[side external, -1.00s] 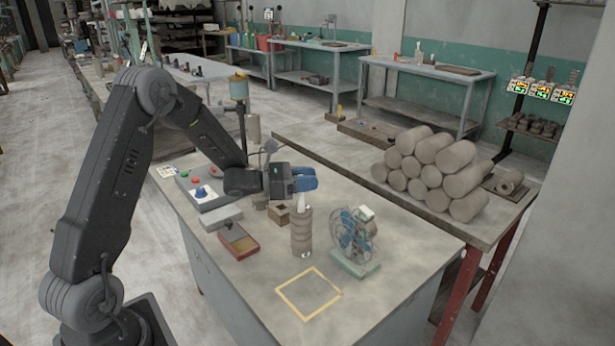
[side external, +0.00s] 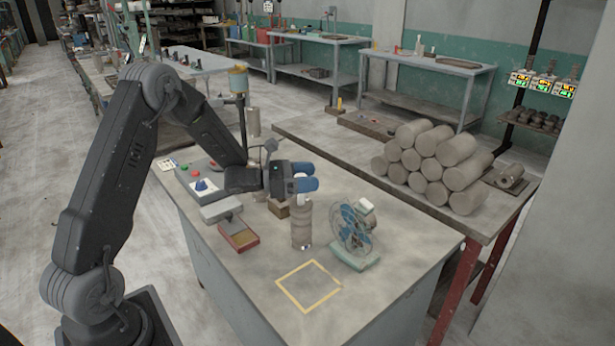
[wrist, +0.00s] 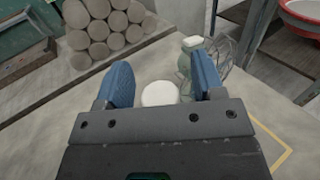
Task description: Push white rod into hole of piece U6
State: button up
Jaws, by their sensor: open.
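A white rod (side external: 303,201) stands upright at the top of a grey ribbed clay cylinder (side external: 301,228) on the worktable. In the wrist view the white rod (wrist: 159,93) shows as a round pale top between my two blue fingers. My gripper (side external: 308,177) is open, with its fingers just above or around the rod's top; I cannot tell whether they touch it. In the wrist view my gripper (wrist: 163,75) has a clear gap between its fingers. No U6 label is readable, and the hole is not visible.
A small caged fan (side external: 353,229) stands close right of the cylinder. A brown block (side external: 279,208) and a red-edged box (side external: 239,236) lie to the left. A yellow square outline (side external: 308,287) marks bare tabletop in front.

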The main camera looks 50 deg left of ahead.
jog(key=v, duration=1.3)
jog(key=shift+s+a, duration=0.25)
jog(key=shift+s, duration=0.1)
jog(key=w+d+r+n+g+y, duration=0.1)
jog(key=w+d+r+n+y, duration=0.15)
jog(key=r+n+y, duration=0.6)
jog(key=w+d+r+n+y, duration=0.1)
jog(key=d+r+n+y, duration=0.2)
jog(key=n, duration=1)
jog(key=s+d+n+g+h, duration=0.1)
jog(key=s+d+n+g, duration=0.3)
jog(key=s+d+n, duration=0.3)
jog(key=s+d+n+g+h, duration=0.1)
jog(key=s+d+n+g, duration=0.3)
jog(key=s+d+n, duration=0.4)
jog(key=s+f+n, duration=0.1)
jog(key=s+n, duration=0.5)
jog(key=shift+g, duration=0.3)
jog(key=shift+w, duration=0.1)
